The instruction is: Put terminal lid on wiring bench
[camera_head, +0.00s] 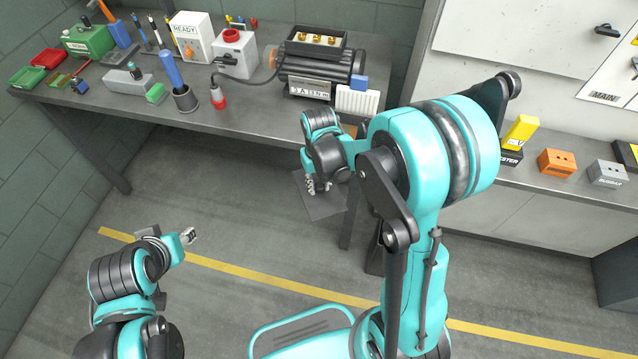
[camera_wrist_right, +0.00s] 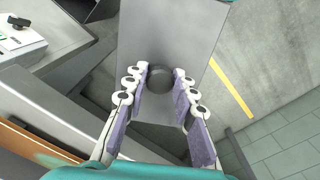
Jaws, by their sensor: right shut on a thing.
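The terminal lid is a flat dark grey plate (camera_head: 322,206) with a round knob. My right gripper (camera_head: 318,188) is shut on it, and the plate hangs below the front edge of the wiring bench (camera_head: 240,124), over the floor. In the right wrist view the plate (camera_wrist_right: 178,30) fills the middle, and its knob sits between the fingers (camera_wrist_right: 160,85). My left gripper (camera_head: 189,236) is low at the left, away from the bench; its finger opening is too small to tell.
A motor (camera_head: 320,68) with an open terminal box (camera_head: 316,40) stands on the bench. A red plug (camera_head: 218,98), a dark cup (camera_head: 185,99) and a white finned block (camera_head: 357,102) are near the front edge. A second counter (camera_head: 570,190) holds small orange and grey boxes.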

